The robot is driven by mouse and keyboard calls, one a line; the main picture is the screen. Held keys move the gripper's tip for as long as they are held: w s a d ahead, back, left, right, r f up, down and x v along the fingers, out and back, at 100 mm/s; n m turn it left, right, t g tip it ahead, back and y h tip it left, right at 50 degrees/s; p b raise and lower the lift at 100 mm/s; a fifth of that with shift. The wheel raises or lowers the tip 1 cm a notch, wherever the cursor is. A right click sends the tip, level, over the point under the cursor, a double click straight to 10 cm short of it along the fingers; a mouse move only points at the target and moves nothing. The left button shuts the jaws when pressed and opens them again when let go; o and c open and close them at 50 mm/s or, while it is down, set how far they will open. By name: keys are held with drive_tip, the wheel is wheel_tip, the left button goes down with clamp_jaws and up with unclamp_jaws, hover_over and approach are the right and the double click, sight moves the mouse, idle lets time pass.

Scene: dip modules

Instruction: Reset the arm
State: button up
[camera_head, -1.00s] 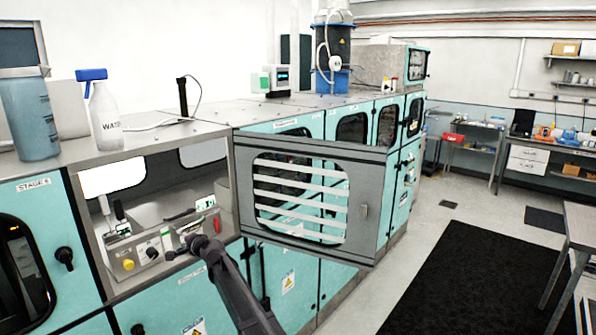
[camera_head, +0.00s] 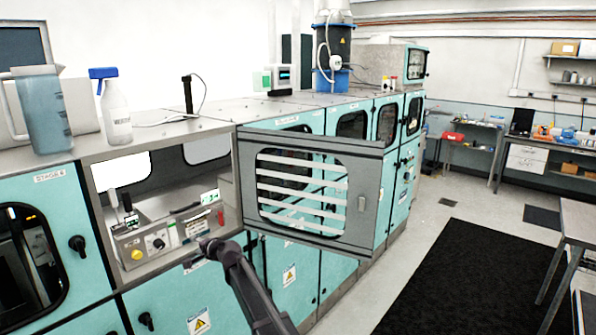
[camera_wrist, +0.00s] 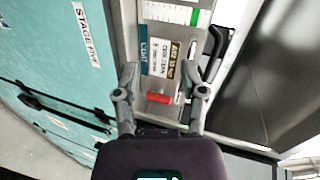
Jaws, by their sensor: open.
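My arm (camera_head: 248,285) reaches up from the bottom of the head view toward the open bay with the control panel. My gripper (camera_head: 208,244) is small and dark there, in front of the panel's lower right edge; its fingers are hard to make out. In the wrist view my gripper (camera_wrist: 159,72) is open, its two fingers spread with nothing held between them. A panel with labels and a red part (camera_wrist: 158,98) shows behind and between the fingers. Whether the fingers touch anything cannot be told.
The open bay door (camera_head: 365,207) with a slatted window stands out to the right of my arm. The control panel (camera_head: 150,245) has a yellow knob. A jug (camera_head: 45,110) and spray bottle (camera_head: 116,118) stand on top.

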drive_tip(key=s+d+f+n+g+h, duration=0.3)
drive_tip(key=s+d, duration=0.4)
drive_tip(key=d, duration=0.6)
drive_tip(key=s+d+f+n+g+h, duration=0.1)
drive_tip(key=s+d+f+h, duration=0.2)
drive_tip(key=s+d+f, duration=0.7)
drive_tip(key=s+d+n+g+h, duration=0.2)
drive_tip(key=s+d, duration=0.2)
drive_tip(key=d, duration=1.2)
drive_tip(key=s+d+f+g+h+b, duration=0.1)
drive_tip(key=s+d+g+h, duration=0.2)
drive_tip(key=s+d, duration=0.8)
drive_tip(key=shift+s+d+f+n, duration=0.15)
drive_tip(key=shift+s+d+n, duration=0.1)
drive_tip(key=shift+d+n, duration=0.1)
